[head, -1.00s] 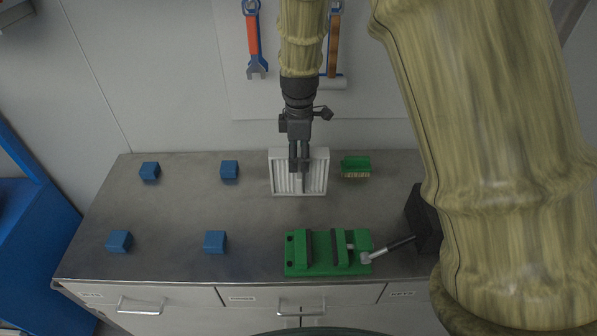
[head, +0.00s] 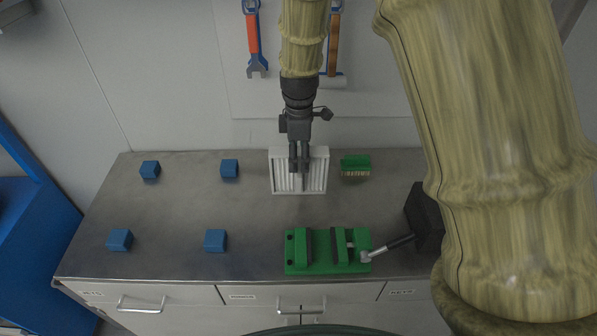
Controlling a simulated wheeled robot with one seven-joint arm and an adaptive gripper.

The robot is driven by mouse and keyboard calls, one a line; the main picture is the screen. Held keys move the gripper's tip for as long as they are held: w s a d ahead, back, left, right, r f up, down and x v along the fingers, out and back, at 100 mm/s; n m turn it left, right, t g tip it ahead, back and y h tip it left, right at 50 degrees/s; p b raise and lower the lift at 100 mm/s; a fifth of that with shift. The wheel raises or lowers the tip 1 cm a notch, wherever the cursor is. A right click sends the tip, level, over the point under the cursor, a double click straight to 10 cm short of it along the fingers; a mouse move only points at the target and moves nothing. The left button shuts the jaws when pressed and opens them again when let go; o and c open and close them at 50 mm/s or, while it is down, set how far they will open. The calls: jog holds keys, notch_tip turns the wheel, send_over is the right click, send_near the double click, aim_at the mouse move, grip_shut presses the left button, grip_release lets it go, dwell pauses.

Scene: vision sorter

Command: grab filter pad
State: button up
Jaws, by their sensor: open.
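The filter pad (head: 284,184) is a white, ribbed, framed panel near the back middle of the metal worktop in the head view. My gripper (head: 299,170) hangs down over it, fingers pointing at its middle. The fingers are open, with a narrow gap between them, and nothing shows held. They hide part of the pad's upper middle. I cannot tell whether the fingertips touch the pad.
Several blue cubes (head: 229,169) stand on the left. Tools hang on the back wall.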

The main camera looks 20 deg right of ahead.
grip_shut()
dwell(0.3)
